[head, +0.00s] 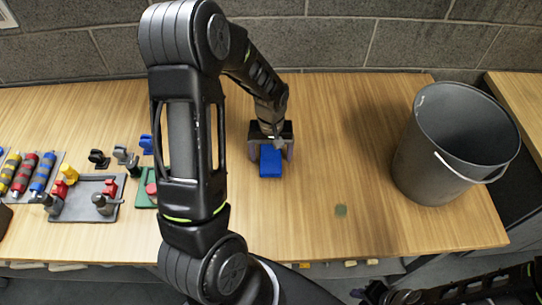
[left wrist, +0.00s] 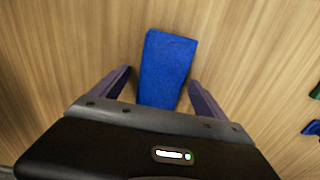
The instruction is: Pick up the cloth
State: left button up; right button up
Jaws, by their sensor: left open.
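The blue cloth (head: 270,162) lies on the wooden table near the middle in the head view. It looks like a small, flat rectangle. My left gripper (head: 271,152) is open above it, with a finger on each side of the cloth. In the left wrist view the cloth (left wrist: 166,68) shows between the two spread fingers of the gripper (left wrist: 162,88), and its near end is hidden behind the gripper body. I cannot tell how far the fingertips are above the table. My right arm shows only in part at the bottom right, and its gripper is not clearly visible.
A grey bucket (head: 455,145) with a handle stands at the right of the table. Grey trays (head: 85,208) with coloured parts and several striped cylinders are at the left. A small greenish block (head: 341,210) lies near the front.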

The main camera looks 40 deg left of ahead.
pick_arm(q)
jog(key=shift+c, duration=0.6)
jog(key=c, duration=1.3)
